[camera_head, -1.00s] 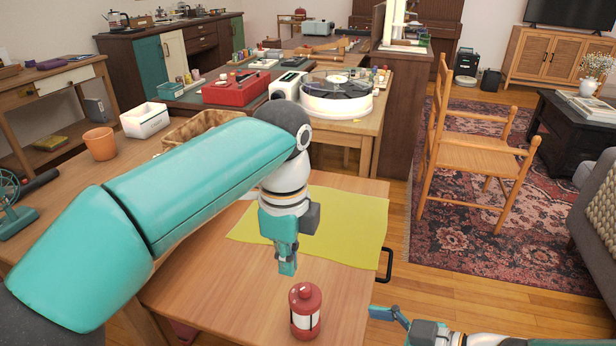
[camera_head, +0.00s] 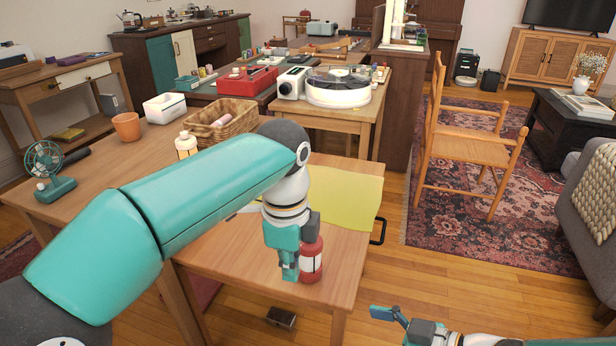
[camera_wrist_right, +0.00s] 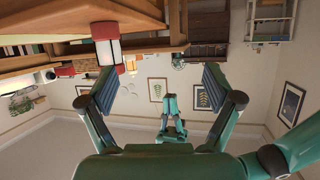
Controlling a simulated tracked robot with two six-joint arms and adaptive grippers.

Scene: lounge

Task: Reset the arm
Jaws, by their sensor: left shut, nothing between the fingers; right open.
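My left arm reaches in from the left in the head view. Its gripper (camera_head: 289,266) points down, shut and empty, just left of a red canister (camera_head: 312,262) with a white label. The canister stands upright near the wooden table's (camera_head: 225,262) front right corner; I cannot tell whether the gripper touches it. My right gripper (camera_head: 388,314) is low at the bottom right, off the table. In the right wrist view its fingers (camera_wrist_right: 160,90) are spread wide with nothing held. That view looks upside down; a red and white object, likely the canister, shows there (camera_wrist_right: 107,48).
A yellow sheet (camera_head: 350,200) covers the table's right part. A wicker basket (camera_head: 235,122), orange pot (camera_head: 127,127), white box (camera_head: 165,108) and small fan (camera_head: 50,172) stand further left. A wooden chair (camera_head: 468,150) is on the rug.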

